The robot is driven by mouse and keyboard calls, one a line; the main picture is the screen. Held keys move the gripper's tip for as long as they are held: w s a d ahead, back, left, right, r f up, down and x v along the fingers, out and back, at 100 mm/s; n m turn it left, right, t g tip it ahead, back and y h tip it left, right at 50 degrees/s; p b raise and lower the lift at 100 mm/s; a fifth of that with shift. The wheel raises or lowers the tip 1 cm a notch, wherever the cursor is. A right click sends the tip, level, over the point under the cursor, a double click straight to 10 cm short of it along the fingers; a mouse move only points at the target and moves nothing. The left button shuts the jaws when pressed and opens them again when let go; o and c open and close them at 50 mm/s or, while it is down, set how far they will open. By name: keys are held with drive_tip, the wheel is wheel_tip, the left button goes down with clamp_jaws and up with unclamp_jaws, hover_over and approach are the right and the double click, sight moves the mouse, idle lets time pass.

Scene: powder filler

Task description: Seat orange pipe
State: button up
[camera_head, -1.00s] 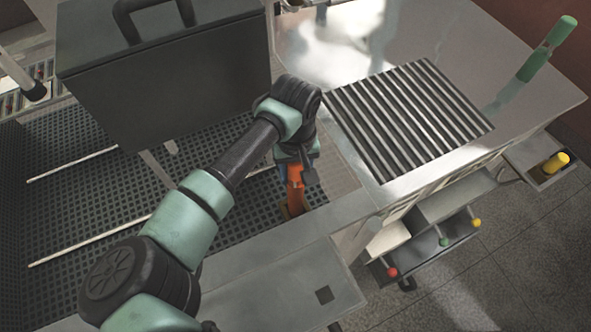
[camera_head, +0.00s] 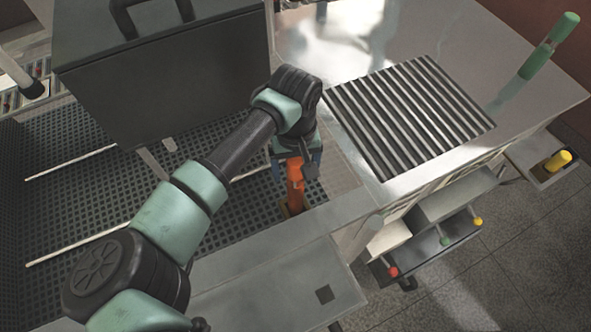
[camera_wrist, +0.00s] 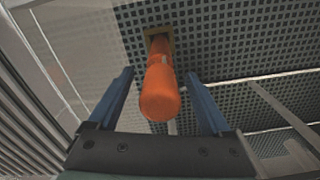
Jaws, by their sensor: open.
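The orange pipe (camera_head: 295,184) stands upright at a tan square fitting in the perforated deck, below my wrist. In the wrist view the orange pipe (camera_wrist: 160,88) lies between my two blue fingers, with a gap on each side. Its far end meets the tan square fitting (camera_wrist: 158,36); how deep it sits cannot be seen. My gripper (camera_wrist: 163,95) is open and not touching the pipe. In the head view my gripper (camera_head: 297,160) is over the pipe's upper part, partly hidden by my wrist.
A large dark box (camera_head: 165,80) with a handle stands left of my arm. A ribbed dark panel (camera_head: 408,115) lies on the metal top to the right. The perforated deck (camera_head: 80,190) has pale rails.

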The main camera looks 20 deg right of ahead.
wheel_tip(320, 180, up, 11)
drive_tip(key=shift+r+b, duration=0.2)
drive_tip(key=shift+b, duration=0.7)
